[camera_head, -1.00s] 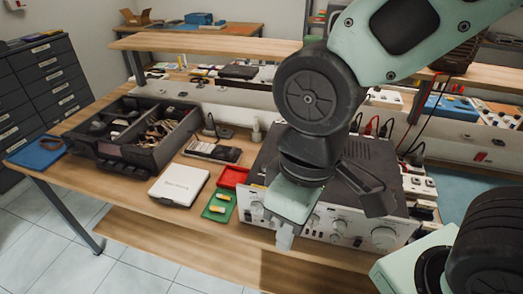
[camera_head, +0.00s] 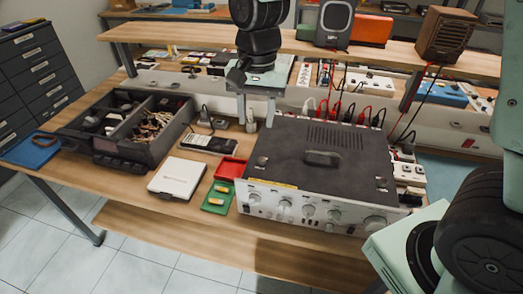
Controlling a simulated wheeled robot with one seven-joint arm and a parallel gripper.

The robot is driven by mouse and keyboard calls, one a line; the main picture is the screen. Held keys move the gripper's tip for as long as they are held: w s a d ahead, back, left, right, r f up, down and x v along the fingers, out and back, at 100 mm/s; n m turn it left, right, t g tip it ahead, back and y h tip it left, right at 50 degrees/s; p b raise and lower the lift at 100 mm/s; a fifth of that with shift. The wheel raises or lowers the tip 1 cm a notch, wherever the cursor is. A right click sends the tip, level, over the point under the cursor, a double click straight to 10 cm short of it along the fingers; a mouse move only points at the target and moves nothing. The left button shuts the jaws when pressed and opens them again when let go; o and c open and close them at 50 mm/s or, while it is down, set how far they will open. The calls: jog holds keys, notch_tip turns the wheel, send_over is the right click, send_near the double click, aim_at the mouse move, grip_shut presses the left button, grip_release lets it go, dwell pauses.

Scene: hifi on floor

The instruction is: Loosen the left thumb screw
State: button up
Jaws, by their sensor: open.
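The hifi (camera_head: 320,177) sits on the wooden workbench, dark lid up and silver knobbed front facing me. The left thumb screw (camera_head: 262,161) shows as a small knob near the left edge of its lid. A similar right thumb screw (camera_head: 381,183) is near the lid's right edge. My gripper (camera_head: 256,120) points down with its two fingers apart and nothing between them. In the picture it is above the left thumb screw, over the hifi's back left corner, and not touching the screw. Its exact height over the lid is hard to tell.
A raised shelf (camera_head: 190,37) runs behind the hifi, with a grey speaker (camera_head: 333,22) and a wooden box (camera_head: 447,35). Red and black leads (camera_head: 345,110) stand behind the lid. A parts organizer (camera_head: 125,130), white box (camera_head: 178,178) and green tray (camera_head: 217,197) lie left.

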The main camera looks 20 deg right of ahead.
aim_at(261, 159)
jog(key=w+d+m, duration=0.3)
jog(key=w, duration=0.2)
jog(key=f+p, duration=0.2)
jog(key=f, duration=0.6)
jog(key=f+p, duration=0.2)
jog(key=f, duration=0.7)
jog(key=shift+s+d+f, duration=0.1)
jog(key=shift+s+f, duration=0.1)
jog(key=shift+f, duration=0.1)
jog(key=shift+c, duration=0.2)
grip_shut()
